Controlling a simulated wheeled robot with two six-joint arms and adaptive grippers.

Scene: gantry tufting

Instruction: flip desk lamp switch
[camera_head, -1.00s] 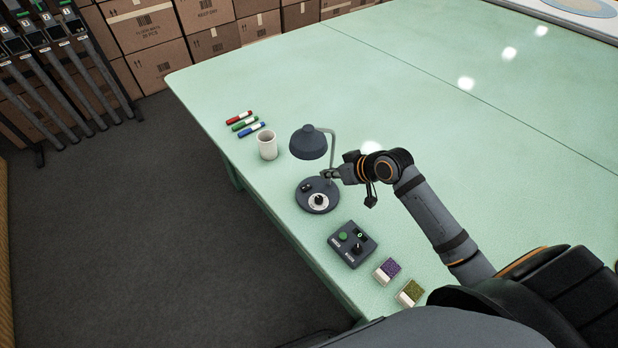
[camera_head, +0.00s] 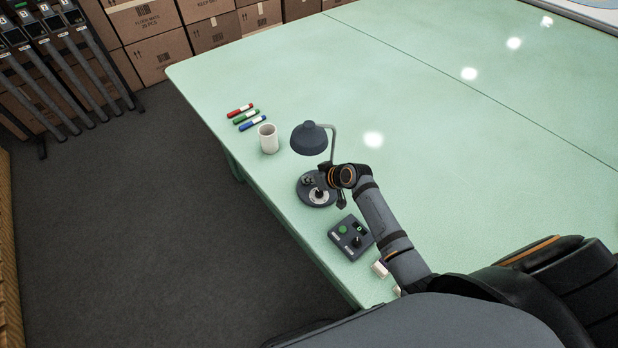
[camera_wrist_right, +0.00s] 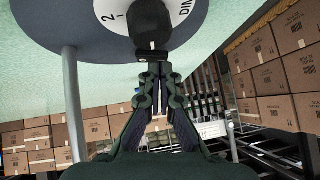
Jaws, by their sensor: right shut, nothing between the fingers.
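The desk lamp has a dark blue-grey shade (camera_head: 310,138), a thin curved stem and a round base (camera_head: 304,197) on the green table. My right gripper (camera_head: 312,181) is low over the base, below the shade. In the right wrist view its fingers (camera_wrist_right: 153,68) are shut and empty, with the tips close to a black knob (camera_wrist_right: 150,22) on a white dial (camera_wrist_right: 184,14) marked "2" and "DIM". I cannot tell whether the tips touch the knob. My left gripper is out of view.
A control box (camera_head: 351,238) with a green button stands in front of the lamp. A white cup (camera_head: 268,138) and several markers (camera_head: 246,117) lie beyond it. The table's left edge is near the base. The table (camera_head: 450,190) is clear to the right.

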